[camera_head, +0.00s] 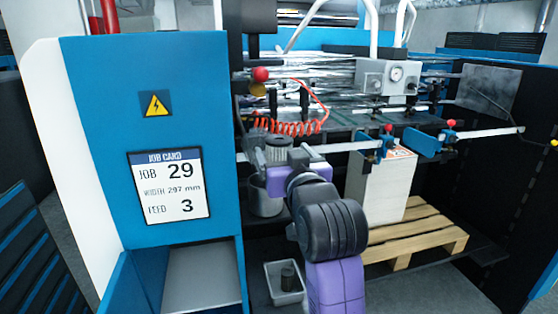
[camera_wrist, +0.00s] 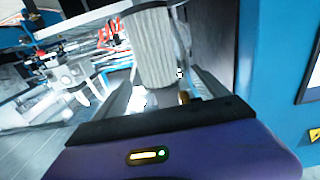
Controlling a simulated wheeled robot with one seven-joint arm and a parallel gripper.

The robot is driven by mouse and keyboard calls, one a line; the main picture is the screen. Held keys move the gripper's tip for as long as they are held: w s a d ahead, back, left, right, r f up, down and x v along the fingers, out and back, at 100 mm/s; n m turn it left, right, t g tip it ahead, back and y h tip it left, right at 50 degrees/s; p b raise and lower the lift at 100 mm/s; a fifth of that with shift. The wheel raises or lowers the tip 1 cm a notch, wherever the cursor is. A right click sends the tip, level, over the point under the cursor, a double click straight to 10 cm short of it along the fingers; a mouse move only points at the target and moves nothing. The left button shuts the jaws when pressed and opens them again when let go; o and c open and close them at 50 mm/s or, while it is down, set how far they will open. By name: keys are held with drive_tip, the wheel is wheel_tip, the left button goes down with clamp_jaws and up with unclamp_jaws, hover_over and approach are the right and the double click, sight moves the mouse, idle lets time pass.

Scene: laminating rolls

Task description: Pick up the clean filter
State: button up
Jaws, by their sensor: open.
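The jaws are open. I cannot tell whether either finger touches the filter.
A blue cabinet panel with a job card (camera_head: 168,186) stands close on the left. A red coiled hose (camera_head: 298,128) hangs behind. A paper stack (camera_head: 378,192) on a wooden pallet (camera_head: 425,232) is at right.

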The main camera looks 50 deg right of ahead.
drive_tip(key=p+x, duration=0.1)
drive_tip(key=x, duration=0.3)
drive_tip(key=shift+w+d, duration=0.15)
drive_tip(key=shift+w, duration=0.05)
drive_tip(key=c, duration=1.6)
drive_tip(key=shift+r, duration=0.1)
